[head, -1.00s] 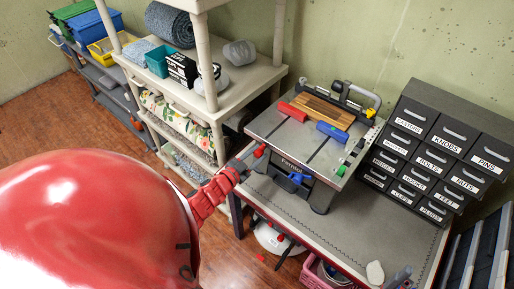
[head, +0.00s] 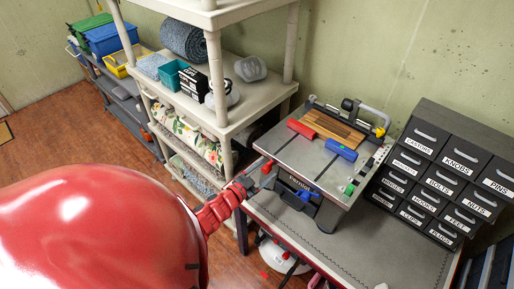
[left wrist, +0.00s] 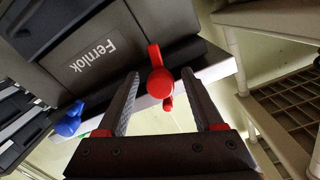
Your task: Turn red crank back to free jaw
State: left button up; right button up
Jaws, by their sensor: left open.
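The red crank (head: 268,166) is on the near left side of a grey bench machine marked "Fernlok". In the left wrist view the red crank (left wrist: 158,82) shows close up, with its round hub and a short arm pointing up the picture. My left gripper (head: 250,180) is open at the crank. In the left wrist view its two dark fingers (left wrist: 160,76) stand apart, one on each side of the crank; I cannot tell if either touches it. A blue crank (head: 304,196) is on the machine's front. A red block (head: 300,128) and a blue block (head: 341,149) are on its top.
The machine (head: 290,158) stands on a workbench (head: 300,235). A dark drawer cabinet (head: 425,165) is at its right. A beige shelf unit (head: 232,122) with bins and rolls stands close behind my left arm. Brown floor is open at the left.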

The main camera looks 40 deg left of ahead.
pick_arm(q)
jog(key=shift+s+a+f, duration=0.1)
jog(key=shift+s+a, duration=0.05)
jog(key=shift+s, duration=0.2)
jog(key=s+a+r+b, duration=0.1)
jog(key=s+b, duration=0.1)
jog(key=s, duration=1.4)
jog(key=shift+s+a, duration=0.2)
jog(key=shift+s, duration=0.05)
jog(key=shift+r, duration=0.1)
